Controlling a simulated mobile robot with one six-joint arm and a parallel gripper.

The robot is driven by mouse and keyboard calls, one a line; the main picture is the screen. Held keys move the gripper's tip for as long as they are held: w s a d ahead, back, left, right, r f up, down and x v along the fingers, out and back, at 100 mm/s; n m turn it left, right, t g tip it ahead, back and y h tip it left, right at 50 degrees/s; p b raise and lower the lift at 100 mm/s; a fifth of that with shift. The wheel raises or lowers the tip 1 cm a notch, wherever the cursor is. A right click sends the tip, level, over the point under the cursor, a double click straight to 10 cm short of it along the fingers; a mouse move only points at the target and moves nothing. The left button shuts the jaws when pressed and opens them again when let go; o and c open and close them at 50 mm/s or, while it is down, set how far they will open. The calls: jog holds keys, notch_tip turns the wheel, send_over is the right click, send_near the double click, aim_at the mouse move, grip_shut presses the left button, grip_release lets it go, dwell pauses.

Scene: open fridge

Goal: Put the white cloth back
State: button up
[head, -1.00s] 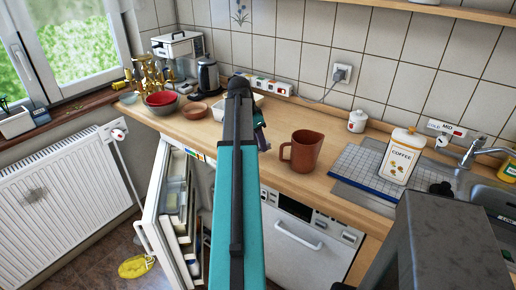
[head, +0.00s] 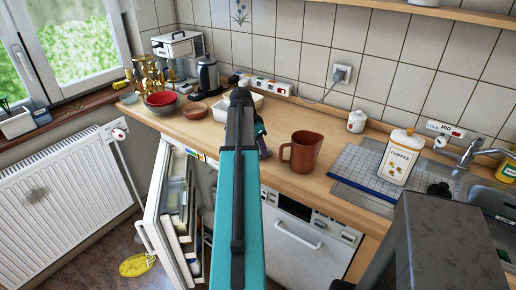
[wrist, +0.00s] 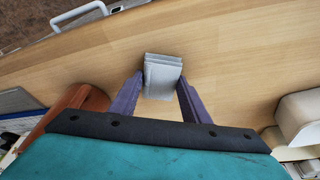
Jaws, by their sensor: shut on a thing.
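In the wrist view my gripper (wrist: 158,92) is shut on the white cloth (wrist: 163,72), a small folded, greyish-white stack between the two dark fingers. The wooden counter lies below it; I cannot tell whether the cloth touches the wood. In the head view my teal arm reaches over the counter and my gripper (head: 262,140) shows only partly, left of the brown jug. The cloth is hidden there.
The brown jug (head: 302,151) stands to the right, also at left in the wrist view (wrist: 75,105). A white container (head: 219,112) stands behind my arm. The open fridge door (head: 155,212) is at lower left. Bare counter (head: 190,127) shows left of my arm.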

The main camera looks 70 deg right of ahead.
jog(key=shift+f, duration=0.15)
jog(key=o, duration=0.9)
jog(key=shift+o, duration=0.2)
jog(key=b+v, duration=0.2)
jog(key=v, duration=1)
dwell(0.5)
jog(key=shift+r, duration=0.2)
